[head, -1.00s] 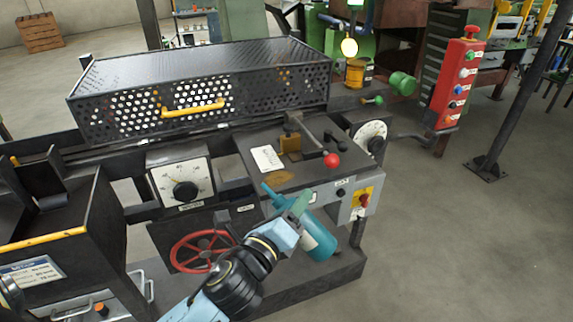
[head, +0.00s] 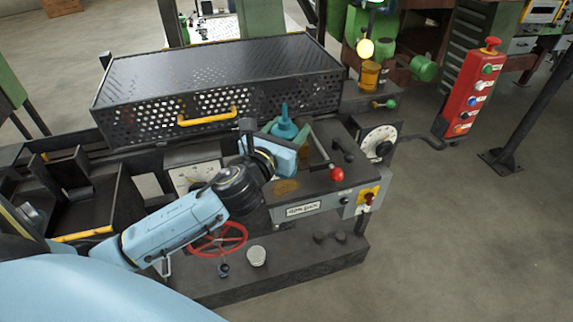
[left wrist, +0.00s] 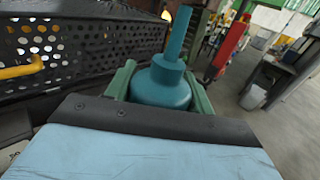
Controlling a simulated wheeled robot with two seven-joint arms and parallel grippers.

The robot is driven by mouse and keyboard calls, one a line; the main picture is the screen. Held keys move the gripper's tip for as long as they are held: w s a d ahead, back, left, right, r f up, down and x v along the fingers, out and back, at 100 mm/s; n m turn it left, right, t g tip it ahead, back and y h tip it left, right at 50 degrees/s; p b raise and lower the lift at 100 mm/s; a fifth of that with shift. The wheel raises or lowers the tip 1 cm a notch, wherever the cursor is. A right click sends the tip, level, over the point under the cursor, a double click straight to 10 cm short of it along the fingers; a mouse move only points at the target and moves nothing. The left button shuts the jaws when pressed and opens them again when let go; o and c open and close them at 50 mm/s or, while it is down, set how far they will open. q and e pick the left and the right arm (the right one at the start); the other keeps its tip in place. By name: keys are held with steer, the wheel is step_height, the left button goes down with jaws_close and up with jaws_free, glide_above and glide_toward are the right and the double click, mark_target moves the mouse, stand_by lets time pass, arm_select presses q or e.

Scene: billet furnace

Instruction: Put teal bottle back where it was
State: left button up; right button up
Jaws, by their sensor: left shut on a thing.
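The teal bottle (head: 285,125) stands about upright, its narrow nozzle pointing up. It also shows in the left wrist view (left wrist: 162,88), between the two green fingers. My left gripper (head: 292,136) is shut on the bottle, over the machine's top plate (head: 315,180) and just in front of the perforated cover. The gripper and wrist hide the bottle's lower part in the head view, so I cannot tell whether its base touches the plate. My right gripper is not in view.
The black perforated cover (head: 217,85) with a yellow handle (head: 208,116) is close behind the gripper. A red-knobbed lever (head: 337,174) and a dial (head: 379,139) are to the right. A pale cup (head: 257,256) and a red handwheel (head: 218,240) are low in front.

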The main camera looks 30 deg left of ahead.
arm_select(q)
step_height(320, 180, down, 3)
steer(key=shift+w+r, duration=0.1)
steer(key=shift+f+b, duration=0.4)
steer(key=shift+f, duration=0.25)
step_height(320, 180, down, 3)
steer(key=shift+r+b, duration=0.1)
steer(key=shift+b, duration=0.35)
steer(key=shift+r, duration=0.1)
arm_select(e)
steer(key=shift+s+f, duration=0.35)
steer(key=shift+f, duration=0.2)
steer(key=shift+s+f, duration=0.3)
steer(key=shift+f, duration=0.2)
arm_select(q)
steer(key=o, duration=0.7)
steer(key=shift+f, duration=0.2)
steer(key=o, duration=0.4)
steer(key=shift+o, duration=0.2)
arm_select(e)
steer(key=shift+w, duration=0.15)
